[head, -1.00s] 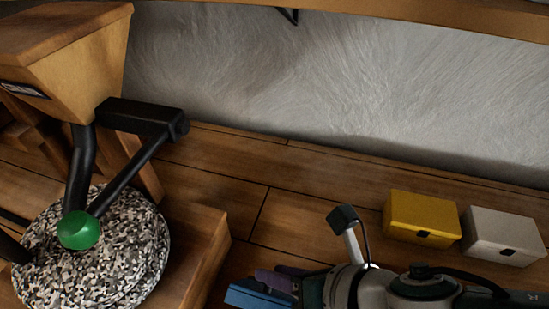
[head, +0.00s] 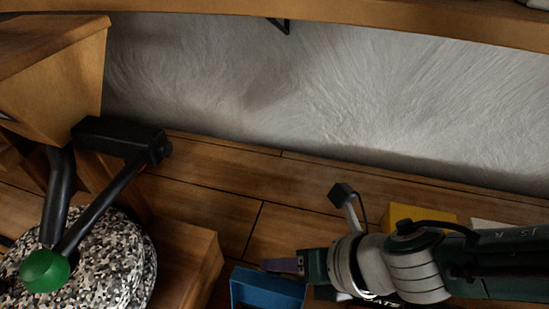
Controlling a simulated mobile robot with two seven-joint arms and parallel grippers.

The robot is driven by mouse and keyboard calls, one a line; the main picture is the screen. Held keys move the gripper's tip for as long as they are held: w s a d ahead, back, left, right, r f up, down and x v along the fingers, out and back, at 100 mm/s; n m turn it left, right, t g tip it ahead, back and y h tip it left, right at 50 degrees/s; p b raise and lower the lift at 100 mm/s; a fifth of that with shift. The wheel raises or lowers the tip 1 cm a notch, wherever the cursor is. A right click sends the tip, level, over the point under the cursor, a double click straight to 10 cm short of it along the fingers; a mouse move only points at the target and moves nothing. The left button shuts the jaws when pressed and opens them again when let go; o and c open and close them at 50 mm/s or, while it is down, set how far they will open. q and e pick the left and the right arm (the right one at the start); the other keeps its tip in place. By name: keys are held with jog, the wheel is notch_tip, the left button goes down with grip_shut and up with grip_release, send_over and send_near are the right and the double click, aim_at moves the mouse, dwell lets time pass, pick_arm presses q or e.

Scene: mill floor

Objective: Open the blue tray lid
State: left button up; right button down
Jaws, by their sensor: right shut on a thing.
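The blue tray lid (head: 268,287) is at the bottom edge, left of my right arm. It shows as a tilted, raised panel with a rim, and its lower part is cut off by the picture edge. My right gripper (head: 284,266) comes in from the right, with a purple finger at the lid's upper edge. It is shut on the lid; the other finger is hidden. The tray's body is not clearly visible. My left gripper is not in view.
A yellow box (head: 420,214) and a white box (head: 490,224) stand behind my right arm, partly hidden. At left are a speckled millstone (head: 115,265), a green knob (head: 45,271) on a black crank, and a wooden hopper (head: 60,70). The planks between are clear.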

jog(key=shift+d+f, duration=0.1)
jog(key=shift+d, duration=0.15)
jog(key=c, duration=0.9)
grip_release()
jog(key=shift+d, duration=0.15)
jog(key=shift+o, duration=1.2)
jog(key=shift+a, duration=0.2)
jog(key=p+v, duration=0.5)
jog(key=v, duration=0.5)
